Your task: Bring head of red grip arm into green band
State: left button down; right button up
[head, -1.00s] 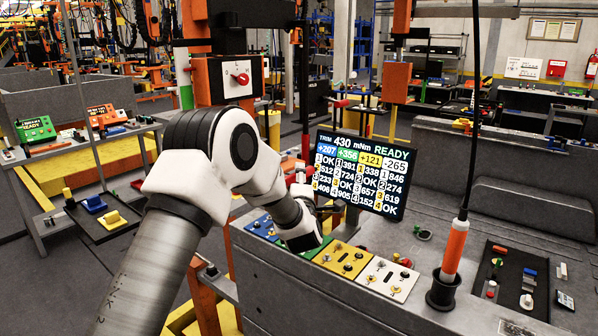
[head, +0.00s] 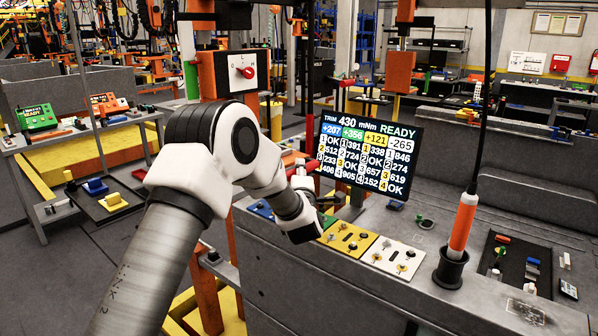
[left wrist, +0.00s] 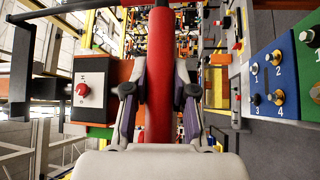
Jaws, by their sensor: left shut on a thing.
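The red grip arm (left wrist: 160,60) shows in the left wrist view as a thick red bar running up the middle. My left gripper (left wrist: 159,100) is shut on it, with one finger on each side. In the head view my left forearm reaches in from the left, and its wrist hides most of the gripper and the held arm. A post at the left carries a green band (head: 191,80); I cannot tell whether this is the task's band. The red arm's head cannot be made out. My right gripper is not in view.
A bench carries a display screen (head: 369,156) reading READY beside my left wrist. A yellow panel (head: 348,239) and a white panel (head: 393,257) with knobs lie in front. An orange handle (head: 463,222) stands in a black cup. A box with a red knob (head: 244,72) stands behind my arm.

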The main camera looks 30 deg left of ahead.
pick_arm(q)
notch_tip(320, 180, down, 5)
jog(key=shift+w+r+b, duration=0.1)
jog(key=shift+r+b, duration=0.05)
jog(key=shift+b, duration=1.05)
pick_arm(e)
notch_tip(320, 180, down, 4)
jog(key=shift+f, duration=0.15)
pick_arm(q)
jog(key=shift+r, duration=0.1)
jog(key=c, duration=0.9)
grip_release()
jog(key=v, duration=1.2)
